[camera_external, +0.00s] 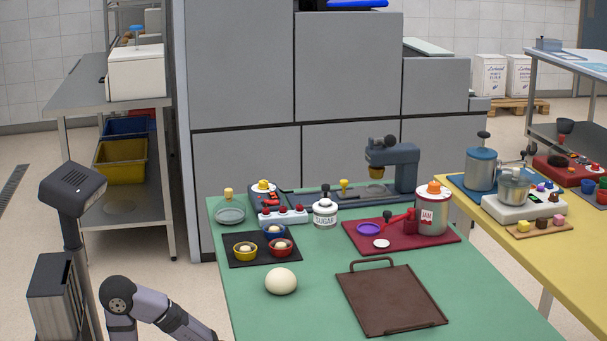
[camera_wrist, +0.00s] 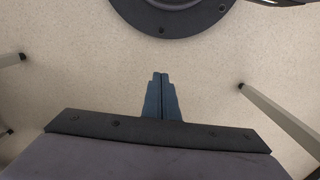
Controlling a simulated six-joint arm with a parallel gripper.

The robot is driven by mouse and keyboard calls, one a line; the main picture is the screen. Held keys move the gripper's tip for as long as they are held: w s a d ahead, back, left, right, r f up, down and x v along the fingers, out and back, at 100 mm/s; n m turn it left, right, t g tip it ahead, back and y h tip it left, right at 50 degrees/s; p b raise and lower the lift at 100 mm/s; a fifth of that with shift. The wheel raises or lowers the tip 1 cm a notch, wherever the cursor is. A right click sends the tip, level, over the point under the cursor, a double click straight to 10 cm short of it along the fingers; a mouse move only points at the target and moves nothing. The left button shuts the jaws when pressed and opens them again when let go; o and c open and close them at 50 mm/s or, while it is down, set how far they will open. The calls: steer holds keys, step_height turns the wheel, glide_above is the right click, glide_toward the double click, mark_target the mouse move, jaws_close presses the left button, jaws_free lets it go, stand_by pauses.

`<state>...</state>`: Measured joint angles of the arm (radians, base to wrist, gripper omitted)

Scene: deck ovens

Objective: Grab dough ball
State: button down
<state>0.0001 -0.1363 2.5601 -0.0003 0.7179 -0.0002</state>
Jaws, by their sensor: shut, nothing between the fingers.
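A large pale dough ball (camera_external: 281,281) rests on the green table (camera_external: 265,325), left of the brown tray. Smaller pale balls sit in small cups on a black mat behind it. My gripper (camera_wrist: 160,76) shows in the wrist view, with its two blue-grey fingers together and nothing between them. It points at the bare floor, away from the table. In the external view only part of my arm shows at the lower left, and the gripper is out of frame. The dough ball is not in the wrist view.
A brown tray (camera_external: 390,300) with a handle lies right of the dough ball. Behind are a black mat (camera_external: 233,258) with cups, a sugar jar (camera_external: 325,214), and a red mat (camera_external: 360,241) bearing a jam jar (camera_external: 432,212). The green table's front left is clear.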

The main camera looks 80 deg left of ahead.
steer(key=c, duration=2.5)
jaws_free()
steer(key=o, duration=1.8)
